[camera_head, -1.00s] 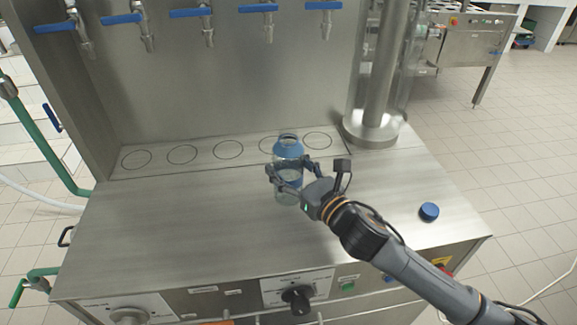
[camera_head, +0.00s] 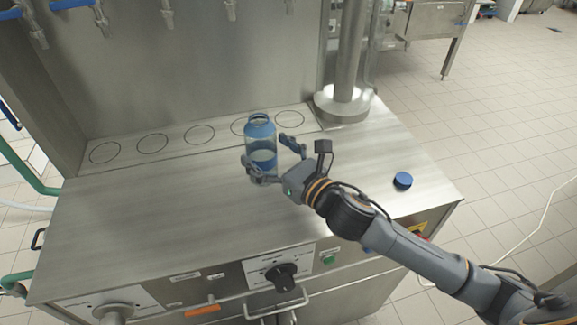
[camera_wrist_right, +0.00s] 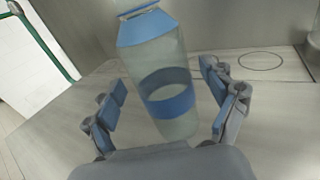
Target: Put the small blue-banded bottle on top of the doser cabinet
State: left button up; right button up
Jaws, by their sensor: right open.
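The small blue-banded bottle (camera_head: 261,140) stands upright on the steel top of the doser cabinet (camera_head: 150,215), in front of the row of marked circles. It is clear, with a blue shoulder and a blue band. My right gripper (camera_head: 272,160) is open, with its fingers on either side of the bottle. In the right wrist view the bottle (camera_wrist_right: 160,75) shows between the spread fingers, with gaps at both sides. Its base is partly hidden by the gripper. My left gripper is not in view.
A blue cap (camera_head: 402,180) lies on the top at the right. A steel column (camera_head: 345,75) stands at the back right. Blue-handled taps (camera_head: 100,12) hang above the circles. Knobs (camera_head: 282,276) and a handle line the cabinet front. The left of the top is clear.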

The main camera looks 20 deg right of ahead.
jog(key=b+v, duration=0.2)
jog(key=v, duration=0.6)
jog(key=shift+s+d+f, duration=0.1)
jog(key=shift+s+d, duration=0.05)
jog(key=shift+s, duration=0.15)
jog(key=shift+s+d, duration=0.3)
jog(key=shift+s, duration=0.3)
